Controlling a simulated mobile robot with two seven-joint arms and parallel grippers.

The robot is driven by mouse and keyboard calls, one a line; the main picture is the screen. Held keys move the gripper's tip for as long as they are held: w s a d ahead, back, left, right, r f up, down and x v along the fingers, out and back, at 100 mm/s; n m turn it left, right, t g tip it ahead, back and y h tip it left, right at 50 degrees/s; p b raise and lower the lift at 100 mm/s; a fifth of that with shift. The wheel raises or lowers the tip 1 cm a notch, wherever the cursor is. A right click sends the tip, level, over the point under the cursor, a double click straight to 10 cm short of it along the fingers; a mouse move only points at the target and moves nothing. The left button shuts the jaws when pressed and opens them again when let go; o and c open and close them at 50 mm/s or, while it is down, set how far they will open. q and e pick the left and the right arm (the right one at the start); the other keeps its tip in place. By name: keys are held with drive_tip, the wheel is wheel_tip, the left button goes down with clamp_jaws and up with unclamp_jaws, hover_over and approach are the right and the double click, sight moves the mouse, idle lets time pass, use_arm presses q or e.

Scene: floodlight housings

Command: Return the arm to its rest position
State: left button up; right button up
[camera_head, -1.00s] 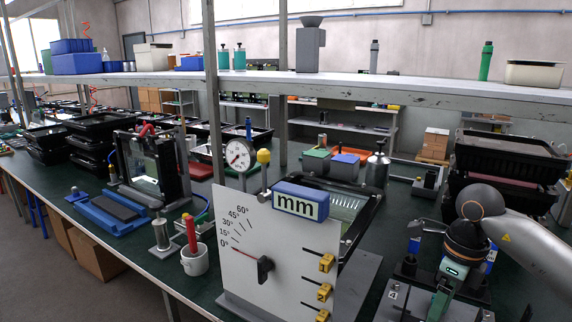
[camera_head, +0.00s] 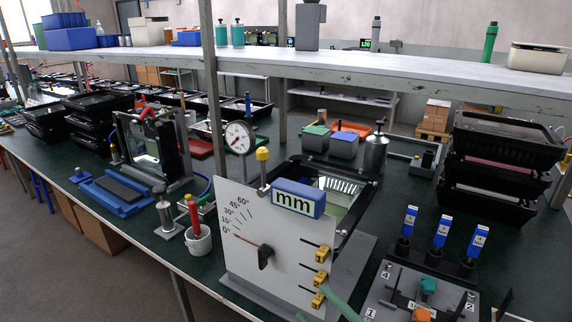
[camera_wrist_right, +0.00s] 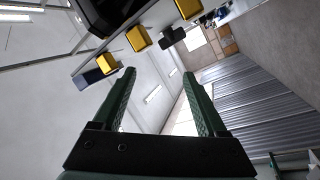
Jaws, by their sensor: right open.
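My right gripper (camera_head: 312,303) shows only as two green fingers at the bottom edge of the head view, in front of the angle-scale panel's lower right corner. In the right wrist view, the right gripper (camera_wrist_right: 159,75) has its fingers wide apart with nothing between them. The rest of my right arm is out of the head view. My left gripper is in neither current view.
The white angle-scale panel (camera_head: 240,275) carries yellow clamps (camera_head: 318,299) close to the fingers. A numbered fixture plate (camera_head: 375,297) and blue-tagged tools (camera_head: 441,233) stand at the right. Black housings (camera_head: 500,160) are stacked behind. A shelf (camera_head: 400,78) crosses above the bench.

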drive_tip(key=s+d+f+m+g+h+p, duration=0.1)
drive_tip(key=s+d+f+m+g+h, duration=0.2)
drive_tip(key=s+d+f+m+h, duration=0.2)
drive_tip(key=s+d+f+m+g+h+p, duration=0.1)
drive_tip(key=s+d+f+m+g+h, duration=0.2)
drive_tip(key=s+f+m, duration=0.8)
wheel_tip(320, 180, down, 6)
drive_tip(key=s+d+h, duration=0.1)
drive_tip(key=d+h, duration=0.1)
drive_tip(key=h, duration=0.1)
drive_tip(key=shift+d+r+p, duration=0.15)
drive_tip(key=shift+d+p, duration=0.05)
drive_tip(key=shift+p, duration=0.1)
